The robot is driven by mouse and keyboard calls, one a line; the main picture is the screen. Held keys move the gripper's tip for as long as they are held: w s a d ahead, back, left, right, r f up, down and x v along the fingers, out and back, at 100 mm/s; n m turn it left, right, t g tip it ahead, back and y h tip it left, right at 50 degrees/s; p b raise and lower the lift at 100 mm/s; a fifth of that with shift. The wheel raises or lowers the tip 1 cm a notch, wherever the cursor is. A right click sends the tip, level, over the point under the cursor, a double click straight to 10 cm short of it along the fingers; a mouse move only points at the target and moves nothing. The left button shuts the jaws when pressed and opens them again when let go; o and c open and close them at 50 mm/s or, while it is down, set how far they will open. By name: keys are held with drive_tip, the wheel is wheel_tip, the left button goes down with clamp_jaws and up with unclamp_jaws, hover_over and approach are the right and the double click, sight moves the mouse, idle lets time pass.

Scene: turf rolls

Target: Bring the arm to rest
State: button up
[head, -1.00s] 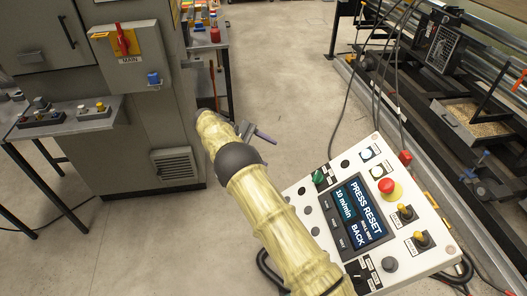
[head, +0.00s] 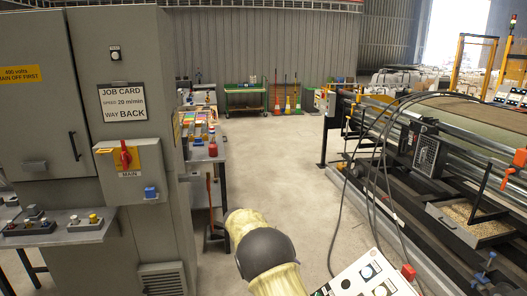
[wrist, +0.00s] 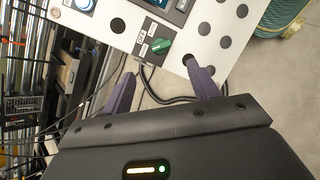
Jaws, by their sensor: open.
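My gripper (wrist: 161,88) shows in the wrist view with its two purple fingers spread wide apart and nothing between them. The white control panel (wrist: 120,25) lies beyond the fingertips, with a green rotary switch (wrist: 160,47) near its edge. I cannot tell how far the fingertips are from the panel. In the head view my arm (head: 265,255) enters at the bottom middle, and the gripper itself is out of sight there. Only the top corner of the control panel (head: 350,284) shows in the head view, right of my arm.
A grey electrical cabinet (head: 150,70) with a red main switch (head: 124,155) and a job card (head: 124,103) stands at left. A roller machine (head: 430,150) with hanging cables runs along the right. Clear concrete floor (head: 275,165) lies between them.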

drive_tip(key=s+d+r+m+t+y, duration=0.1)
drive_tip(key=s+d+m+y, duration=0.2)
drive_tip(key=s, duration=0.5)
drive_tip(key=s+d+r+m+t+y+p, duration=0.1)
drive_tip(key=s+d+r+m+t+y, duration=0.1)
drive_tip(key=s, duration=0.6)
drive_tip(key=s+d+r+m+t+y, duration=0.2)
drive_tip(key=s+d+m+y, duration=0.1)
drive_tip(key=s, duration=0.6)
drive_tip(key=shift+d+m+y, duration=0.3)
drive_tip(key=shift+d+y, duration=0.1)
drive_tip(key=shift+s, duration=0.1)
